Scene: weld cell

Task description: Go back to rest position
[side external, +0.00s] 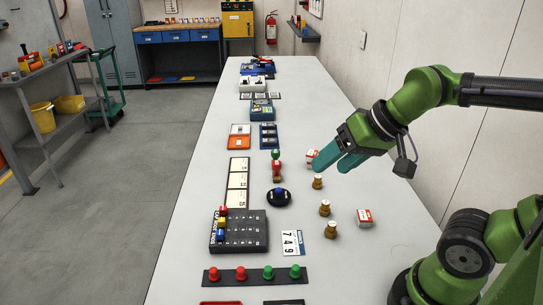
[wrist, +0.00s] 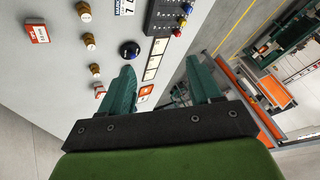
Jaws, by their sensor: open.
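My gripper (side external: 328,162) has teal fingers and is above the long white table (side external: 340,245) on its right side. In the wrist view my gripper (wrist: 166,80) shows its two fingers wide apart with nothing between them. A red and white box (side external: 311,156) is by the fingertips in the side view; I cannot tell from that view how far apart they are. Brown stampers with pale tops, a near one (side external: 330,230), a middle one (side external: 325,208) and a far one (side external: 317,182), stand below and nearer than the gripper.
A second red and white box (side external: 364,218) lies at the table's right. A dark round item with a blue top (side external: 279,197), a black slotted block (side external: 239,232) and a strip with red and green knobs (side external: 255,275) occupy the middle. The wall is close on the right.

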